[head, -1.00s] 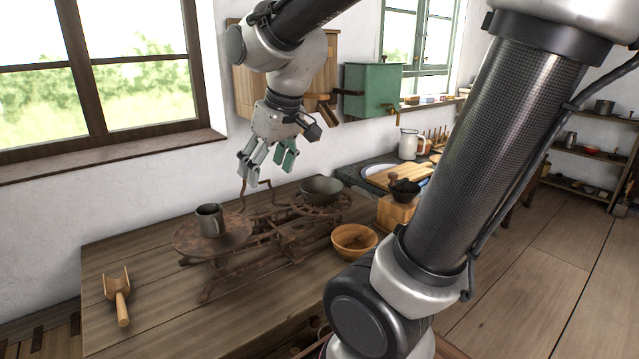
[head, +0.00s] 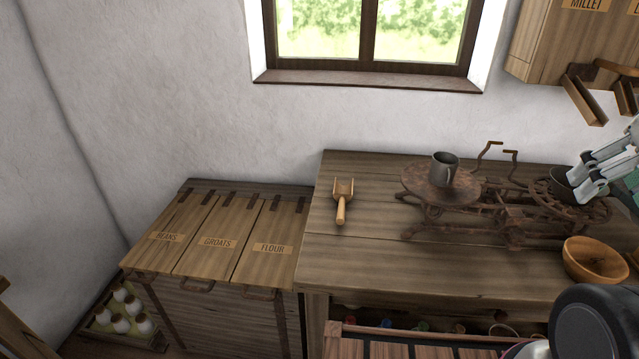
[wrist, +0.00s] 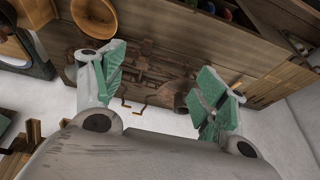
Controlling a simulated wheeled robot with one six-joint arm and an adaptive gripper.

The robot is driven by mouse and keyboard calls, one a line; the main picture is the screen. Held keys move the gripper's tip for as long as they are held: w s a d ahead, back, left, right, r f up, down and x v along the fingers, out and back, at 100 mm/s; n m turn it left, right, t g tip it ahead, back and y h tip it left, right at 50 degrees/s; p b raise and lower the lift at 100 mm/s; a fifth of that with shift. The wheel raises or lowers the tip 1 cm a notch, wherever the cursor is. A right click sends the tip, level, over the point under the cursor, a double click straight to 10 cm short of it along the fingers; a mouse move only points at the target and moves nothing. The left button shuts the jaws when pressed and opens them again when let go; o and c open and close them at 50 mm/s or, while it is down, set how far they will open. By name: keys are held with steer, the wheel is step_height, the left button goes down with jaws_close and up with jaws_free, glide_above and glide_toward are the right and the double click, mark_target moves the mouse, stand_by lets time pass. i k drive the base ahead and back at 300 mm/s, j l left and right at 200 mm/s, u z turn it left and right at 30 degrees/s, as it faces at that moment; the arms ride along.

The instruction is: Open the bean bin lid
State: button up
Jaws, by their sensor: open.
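The bean bin lid (head: 170,238) is the leftmost of three wooden lids on a low bin chest in the head view. It is marked BEANS and lies flat and shut. A small handle (head: 143,273) shows at its front edge. My gripper (head: 584,182) is at the right edge of the head view, by the scale, far to the right of the bins. In the wrist view its two green-padded fingers (wrist: 160,88) are spread apart with nothing between them.
The groats lid (head: 213,246) and flour lid (head: 270,250) adjoin the bean lid, both shut. A worktable (head: 370,265) stands right of the bins, with a scoop (head: 342,200), scale (head: 495,215), mug (head: 444,170) and wooden bowl (head: 594,260). A crate of bottles (head: 112,325) sits low at left.

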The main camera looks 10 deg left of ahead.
mark_target(158, 253)
steer(key=u, duration=1.85)
steer(key=i+j, duration=0.2)
steer(key=i, duration=0.15)
